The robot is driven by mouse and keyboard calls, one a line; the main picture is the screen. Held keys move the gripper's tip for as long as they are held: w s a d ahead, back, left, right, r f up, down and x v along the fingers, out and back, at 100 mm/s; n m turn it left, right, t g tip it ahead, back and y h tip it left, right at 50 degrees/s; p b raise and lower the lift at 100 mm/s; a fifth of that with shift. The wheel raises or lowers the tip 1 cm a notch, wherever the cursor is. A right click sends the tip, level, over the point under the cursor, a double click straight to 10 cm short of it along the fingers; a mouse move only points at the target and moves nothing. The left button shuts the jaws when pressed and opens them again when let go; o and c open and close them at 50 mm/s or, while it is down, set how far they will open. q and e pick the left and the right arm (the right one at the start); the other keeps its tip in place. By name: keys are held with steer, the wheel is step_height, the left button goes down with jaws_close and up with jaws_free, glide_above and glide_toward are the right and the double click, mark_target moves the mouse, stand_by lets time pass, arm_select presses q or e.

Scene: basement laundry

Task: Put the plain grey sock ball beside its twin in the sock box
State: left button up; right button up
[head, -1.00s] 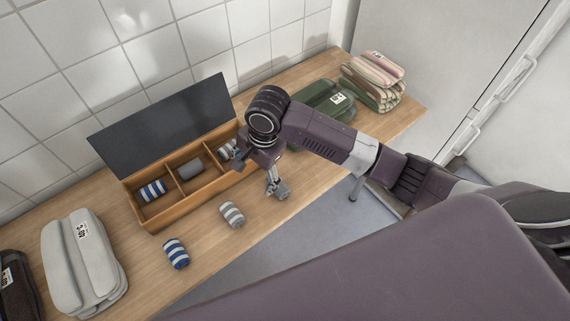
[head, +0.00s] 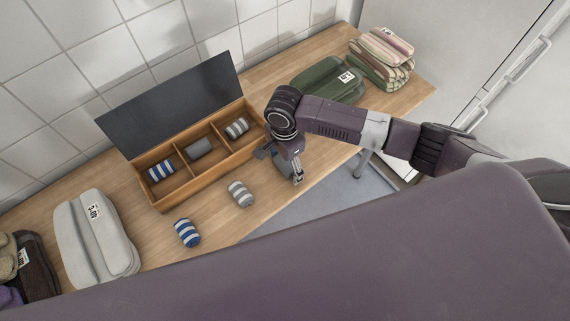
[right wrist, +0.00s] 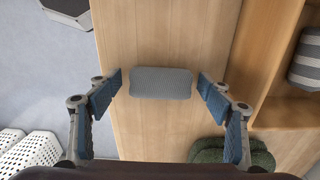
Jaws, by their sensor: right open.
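The plain grey sock ball (right wrist: 161,83) lies on the wooden top in the right wrist view, between the spread fingers of my right gripper (right wrist: 163,86), with gaps on both sides. In the head view my right gripper (head: 283,165) is just right of the sock box (head: 205,183) and hides this ball. The box is open, with three compartments. Its plain grey twin (head: 200,149) lies in the middle one, a blue-striped ball (head: 162,170) in the left one, a grey-striped ball (head: 237,128) in the right one. My left gripper is not in view.
A loose grey-striped ball (head: 240,194) and blue-striped ball (head: 187,233) lie in front of the box. Folded grey cloth (head: 95,238) is at left; green cloth (head: 328,80) and striped towels (head: 382,60) are at right. The box's dark lid (head: 175,103) stands raised behind.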

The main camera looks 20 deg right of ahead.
mark_target(284, 163)
steer(key=c, duration=1.3)
steer(key=shift+c, duration=0.2)
step_height(284, 163, up, 20)
